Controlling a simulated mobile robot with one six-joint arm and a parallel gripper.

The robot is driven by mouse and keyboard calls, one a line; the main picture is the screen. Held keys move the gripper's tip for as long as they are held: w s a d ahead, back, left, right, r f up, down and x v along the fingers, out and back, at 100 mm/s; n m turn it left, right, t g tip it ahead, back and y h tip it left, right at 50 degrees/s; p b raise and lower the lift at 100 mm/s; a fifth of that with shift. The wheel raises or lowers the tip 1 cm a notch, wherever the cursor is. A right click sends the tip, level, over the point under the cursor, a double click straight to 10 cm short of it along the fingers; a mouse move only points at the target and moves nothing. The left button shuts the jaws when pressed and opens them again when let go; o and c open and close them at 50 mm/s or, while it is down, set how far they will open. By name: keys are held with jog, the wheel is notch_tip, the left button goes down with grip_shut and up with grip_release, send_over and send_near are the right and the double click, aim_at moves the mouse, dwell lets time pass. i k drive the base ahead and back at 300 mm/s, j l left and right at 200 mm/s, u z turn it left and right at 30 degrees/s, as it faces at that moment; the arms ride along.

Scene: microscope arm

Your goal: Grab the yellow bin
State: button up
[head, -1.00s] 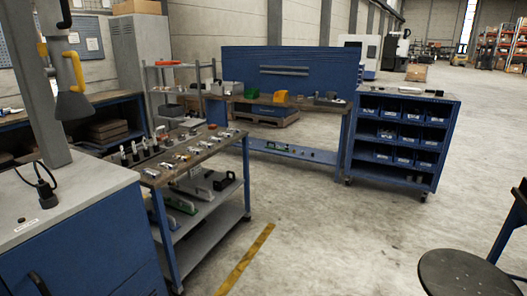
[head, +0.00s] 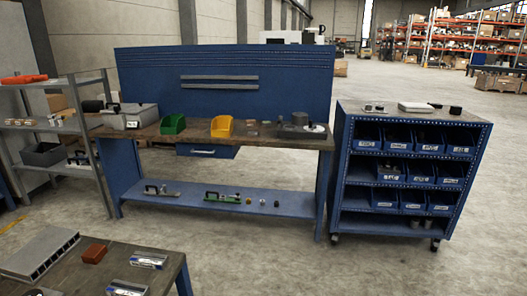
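The yellow bin (head: 221,126) stands upright on the wooden top of the blue workbench (head: 270,139), near its middle. A green bin (head: 173,124) stands to its left on the same top. My gripper is not in the head view, so I cannot see its state.
A grey case (head: 130,117) and a round dark device (head: 300,123) also sit on the bench. A blue cart (head: 340,170) with several small bins stands to the right. A table corner (head: 165,276) with parts is at the lower left. Floor (head: 270,255) before the bench is clear.

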aim_at(222, 126)
jog(key=i+u, duration=0.1)
jog(key=i, duration=0.4)
jog(key=i+l+u, duration=0.1)
jog(key=i, duration=0.35)
jog(key=i+l+u, duration=0.15)
jog(key=i, duration=0.35)
jog(key=i+l+u, duration=0.1)
jog(key=i+l, duration=0.2)
jog(key=i, duration=0.2)
jog(key=i+l+u, duration=0.1)
jog(key=i+l, duration=0.15)
jog(key=i, duration=0.2)
jog(key=i+l+u, duration=0.1)
jog(key=i+l, duration=0.15)
jog(key=i, duration=0.2)
jog(key=i+j+u, duration=0.3)
jog(key=i, duration=0.4)
jog(key=i+u, duration=0.35)
jog(key=i, duration=0.3)
jog(key=i+j+z, duration=0.1)
jog(key=i+z, duration=0.25)
jog(key=i+j+z, duration=0.15)
jog(key=i+z, duration=0.25)
jog(key=i+j+z, duration=0.2)
jog(key=z, duration=0.15)
